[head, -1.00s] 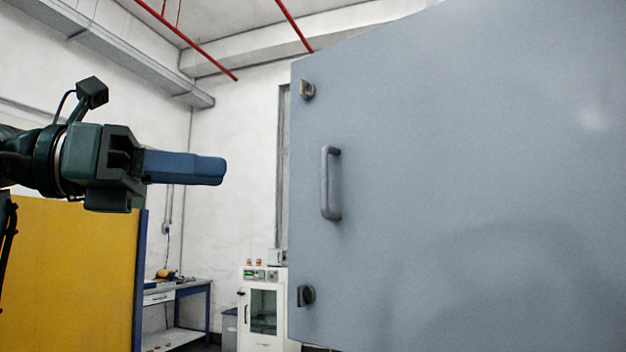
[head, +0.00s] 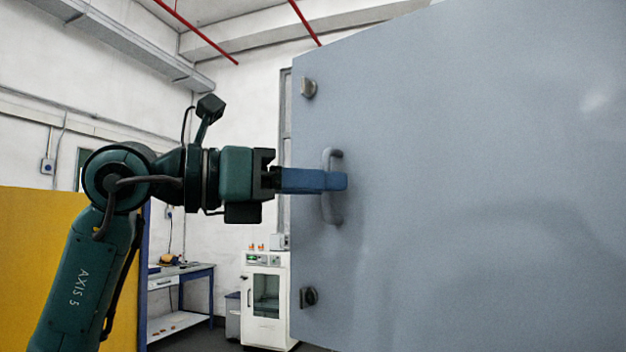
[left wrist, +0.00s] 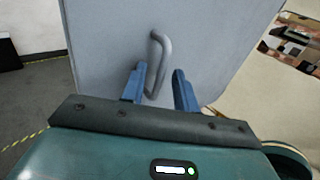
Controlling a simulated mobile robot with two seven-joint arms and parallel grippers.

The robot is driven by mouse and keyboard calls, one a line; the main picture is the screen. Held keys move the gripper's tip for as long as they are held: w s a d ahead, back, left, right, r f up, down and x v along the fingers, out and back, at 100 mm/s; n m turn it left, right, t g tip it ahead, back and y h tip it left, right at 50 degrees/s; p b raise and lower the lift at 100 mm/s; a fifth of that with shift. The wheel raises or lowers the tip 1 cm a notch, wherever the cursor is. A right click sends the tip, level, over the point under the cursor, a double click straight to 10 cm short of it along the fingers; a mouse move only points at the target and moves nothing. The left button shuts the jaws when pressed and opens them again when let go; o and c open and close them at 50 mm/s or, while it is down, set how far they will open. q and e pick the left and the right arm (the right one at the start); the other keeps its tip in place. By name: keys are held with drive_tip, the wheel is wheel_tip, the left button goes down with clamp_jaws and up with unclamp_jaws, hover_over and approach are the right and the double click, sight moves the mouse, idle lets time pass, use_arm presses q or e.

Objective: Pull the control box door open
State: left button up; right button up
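I see a gap between the handle and the right finger. My right gripper is in no view.
Two dark latches, an upper one (head: 308,88) and a lower one (head: 309,297), stick out along the door's left edge. A yellow panel (head: 40,260) stands behind my left arm. A white cabinet (head: 266,290) and a workbench (head: 180,280) stand farther back.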

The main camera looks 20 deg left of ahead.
use_arm(q)
drive_tip(key=shift+c, duration=0.2)
clamp_jaws()
drive_tip(key=shift+s+a, duration=0.1)
drive_tip(key=shift+s, duration=0.05)
idle(0.3)
